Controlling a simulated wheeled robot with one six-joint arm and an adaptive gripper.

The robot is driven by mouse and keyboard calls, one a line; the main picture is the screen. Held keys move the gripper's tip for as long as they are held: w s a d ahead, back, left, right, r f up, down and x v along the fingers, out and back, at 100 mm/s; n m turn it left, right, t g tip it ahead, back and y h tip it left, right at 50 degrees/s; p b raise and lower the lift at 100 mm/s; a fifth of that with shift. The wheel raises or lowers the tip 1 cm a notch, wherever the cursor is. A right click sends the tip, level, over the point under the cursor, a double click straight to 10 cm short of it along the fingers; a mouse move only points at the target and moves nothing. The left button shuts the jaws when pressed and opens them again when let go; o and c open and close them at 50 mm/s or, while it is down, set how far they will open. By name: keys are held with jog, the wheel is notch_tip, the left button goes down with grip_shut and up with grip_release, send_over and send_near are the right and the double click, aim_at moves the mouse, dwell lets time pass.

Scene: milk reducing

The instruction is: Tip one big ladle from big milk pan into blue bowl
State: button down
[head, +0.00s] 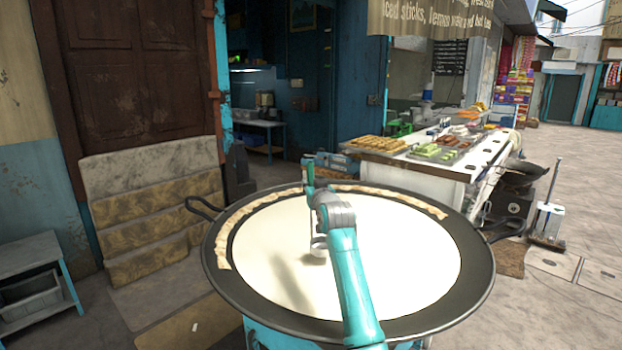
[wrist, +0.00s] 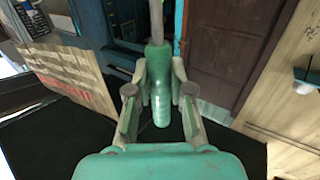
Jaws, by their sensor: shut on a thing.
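The big milk pan (head: 478,262) is wide, dark and shallow, full of white milk (head: 400,240), and fills the middle of the head view. My gripper (head: 313,190) is above the milk, shut on the green handle of the ladle (head: 310,173). In the wrist view the ladle (wrist: 161,98) stands between both fingers of my gripper (wrist: 160,75), its metal shaft running out at the top. In the head view a thin shaft drops toward the milk near the pan's middle; whether the ladle's cup is in the milk is unclear. I cannot make out a blue bowl.
A food counter (head: 410,170) with trays stands behind the pan to the right. A grey table (head: 30,255) with blue legs is at the left edge. Brown steps (head: 155,225) lead to a door behind the pan's left side. Open paving lies at far right.

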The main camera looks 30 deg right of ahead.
jog(key=shift+f, duration=4)
jog(key=shift+r, duration=0.15)
jog(key=shift+r, duration=5.1)
jog(key=shift+a, duration=0.2)
jog(key=shift+w+a+f+n, duration=0.15)
jog(key=shift+a+n, duration=0.55)
jog(key=shift+a, duration=0.35)
jog(key=shift+w+a+f+n, duration=0.1)
jog(key=shift+w+a+n, duration=0.05)
jog(key=shift+a+n, duration=0.7)
jog(key=shift+a, duration=0.25)
